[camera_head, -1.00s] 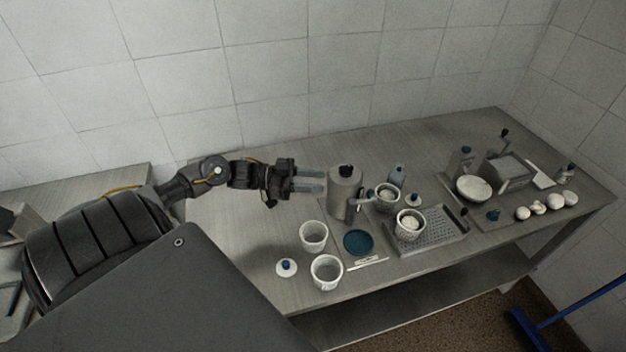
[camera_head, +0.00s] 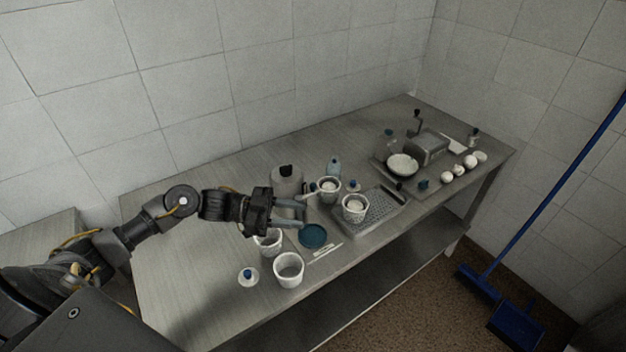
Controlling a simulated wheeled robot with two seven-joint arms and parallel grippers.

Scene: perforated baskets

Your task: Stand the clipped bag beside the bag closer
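My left gripper (camera_head: 303,213) reaches in from the left over the table. Its two fingers are apart with nothing seen between them, above and behind a white cup-shaped basket that it partly covers. My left gripper is far to the left of both. My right gripper is not in view.
White baskets (camera_head: 289,269), a blue disc (camera_head: 312,236), a grey jug (camera_head: 286,180) and a perforated tray (camera_head: 383,222) crowd the table's middle. A white bowl (camera_head: 402,164) and several round white things stand right. A blue broom (camera_head: 545,205) leans at right.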

